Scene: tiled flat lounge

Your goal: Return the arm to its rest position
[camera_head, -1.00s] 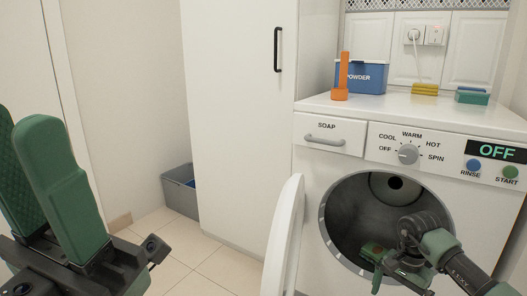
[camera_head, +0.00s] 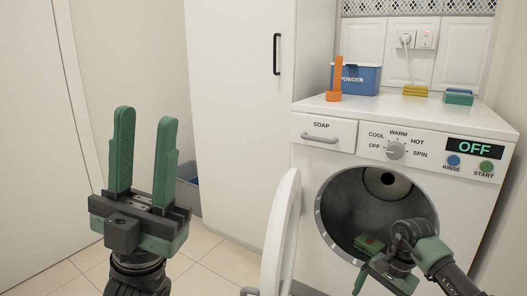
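My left gripper (camera_head: 145,160) points upward at the left, with its two green fingers apart and nothing between them. My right gripper (camera_head: 366,262) is at the lower front of the washing machine's round drum opening (camera_head: 350,205). Its finger ends are small and partly hidden by its own wrist, so I cannot tell whether it is open. The washing machine (camera_head: 470,215) has its white door (camera_head: 283,235) swung open to the left. Its display reads OFF.
A blue powder box (camera_head: 362,80), an orange scoop (camera_head: 333,94), a yellow sponge (camera_head: 415,90) and a blue-green sponge (camera_head: 459,97) are on the machine top. A tall white cabinet (camera_head: 235,120) stands left of it. A grey bin (camera_head: 187,200) is partly hidden behind my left gripper. Floor tiles (camera_head: 225,262) are clear in front.

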